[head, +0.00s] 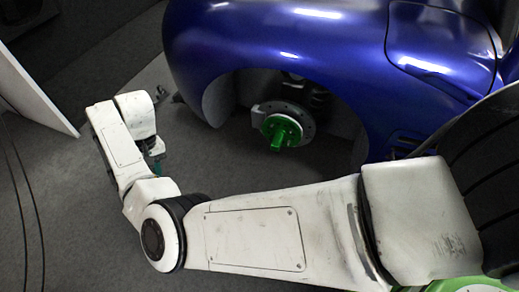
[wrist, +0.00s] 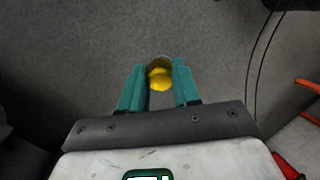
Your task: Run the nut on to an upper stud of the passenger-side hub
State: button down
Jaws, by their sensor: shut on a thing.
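My gripper (wrist: 160,85) has two teal fingers and is shut on a small round nut (wrist: 160,76), with a yellow face and a grey rim, held between the fingertips. In the head view my gripper (head: 157,164) shows only as a bit of teal below my wrist; the nut cannot be made out there. The hub (head: 281,131) is a green disc with a green centre piece in the blue car's wheel arch. Its single studs are too small to tell apart. My gripper is left of the hub, well apart from it. The hub is not in the wrist view.
The blue car body (head: 290,45) arches over the hub. Grey floor (head: 70,215) lies open to the left, with dark cables running across it. A white panel (head: 30,85) stands at the far left. Orange-red parts (wrist: 308,100) show at the wrist view's right edge.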

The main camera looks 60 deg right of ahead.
jog(key=w+d+f+m+t+h+b, duration=0.25)
jog(key=d+m+t, duration=0.35)
jog(key=d+m, duration=0.3)
jog(key=w+d+f+m+t+h+b, duration=0.1)
jog(key=d+f+m+t+h+b, duration=0.2)
jog(key=d+m+t, duration=0.65)
jog(key=s+d+f+m+g+h+b, duration=0.3)
jog(key=s+d+f+m+g+h, duration=0.35)
jog(key=s+d+m+h, duration=0.35)
jog(key=s+d+f+m+g+h+b, duration=0.4)
jog(key=s+d+f+m+g+h, duration=0.25)
jog(key=s, duration=0.55)
jog(key=shift+m+g, duration=0.45)
jog(key=shift+m, duration=0.15)
jog(key=shift+w+d+r+b, duration=0.1)
jog(key=shift+d+r+b, duration=0.15)
jog(key=shift+d+b, duration=0.4)
jog(key=shift+d+r+b, duration=0.25)
jog(key=shift+d+b, duration=0.25)
jog(key=shift+d, duration=0.3)
jog(key=shift+w+d+r+b, duration=0.1)
jog(key=shift+d+r+b, duration=0.15)
jog(key=shift+d+b, duration=0.4)
jog(key=shift+d, duration=1.1)
